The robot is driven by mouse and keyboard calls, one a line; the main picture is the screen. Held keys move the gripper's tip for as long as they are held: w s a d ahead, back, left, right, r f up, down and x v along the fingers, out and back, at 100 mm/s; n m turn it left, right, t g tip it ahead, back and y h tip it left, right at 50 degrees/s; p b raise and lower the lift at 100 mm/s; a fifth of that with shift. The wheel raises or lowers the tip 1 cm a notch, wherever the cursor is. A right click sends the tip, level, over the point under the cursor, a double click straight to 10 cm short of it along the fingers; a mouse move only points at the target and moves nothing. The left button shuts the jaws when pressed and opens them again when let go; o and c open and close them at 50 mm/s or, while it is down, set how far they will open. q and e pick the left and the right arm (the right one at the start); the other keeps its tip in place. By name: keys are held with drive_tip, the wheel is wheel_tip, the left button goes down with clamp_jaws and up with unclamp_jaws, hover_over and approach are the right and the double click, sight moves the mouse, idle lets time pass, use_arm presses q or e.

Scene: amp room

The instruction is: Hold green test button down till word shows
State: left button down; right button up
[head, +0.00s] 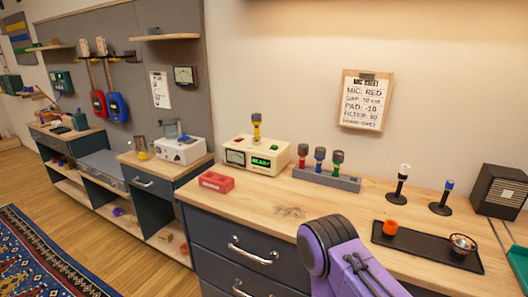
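A cream tester box (255,147) stands on the wooden bench near its left end. Its front has a small meter (236,157) and a dark display (261,162) with a green word lit on it that looks like "READY". A yellow microphone (256,127) stands upright on top of the box. A purple link of my arm rises at the bottom, in front of the bench, well apart from the tester. Neither of my grippers is in the picture.
A red box (216,182) lies in front of the tester. A grey rack (326,178) of red, blue and green microphones stands to its right. Farther right are a black tray (428,247), two microphone stands and a speaker (499,190).

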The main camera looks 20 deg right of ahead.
clamp_jaws()
idle(1.5)
